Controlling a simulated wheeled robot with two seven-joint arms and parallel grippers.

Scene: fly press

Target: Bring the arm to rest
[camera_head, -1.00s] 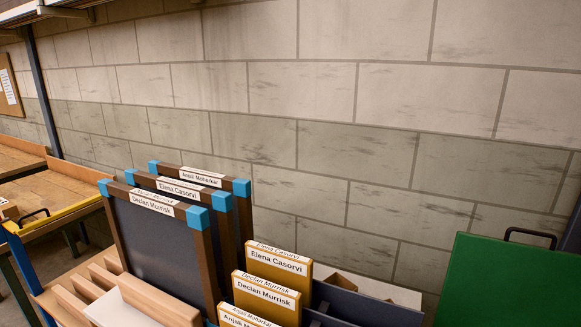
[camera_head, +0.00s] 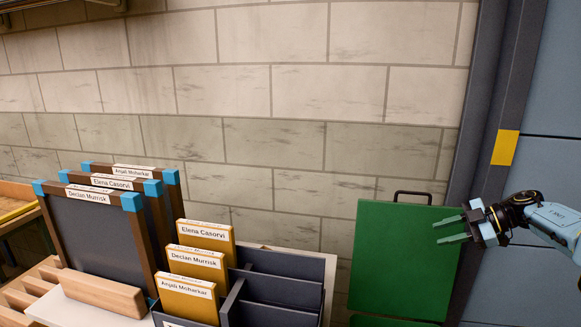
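My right gripper (camera_head: 437,232) is at the right side of the head view, on an arm that comes in from the right edge. Its two teal fingers point left and are apart, with nothing between them. They show in front of the green panel (camera_head: 400,262); I cannot tell how far in front. My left gripper is not in view.
Name-labelled dark-framed boards (camera_head: 82,230) stand in a wooden rack at left. Yellow labelled folders (camera_head: 198,268) stand in a dark divided holder (camera_head: 270,290) at the lower middle. A dark post (camera_head: 497,110) rises at right. A block wall (camera_head: 270,90) is behind.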

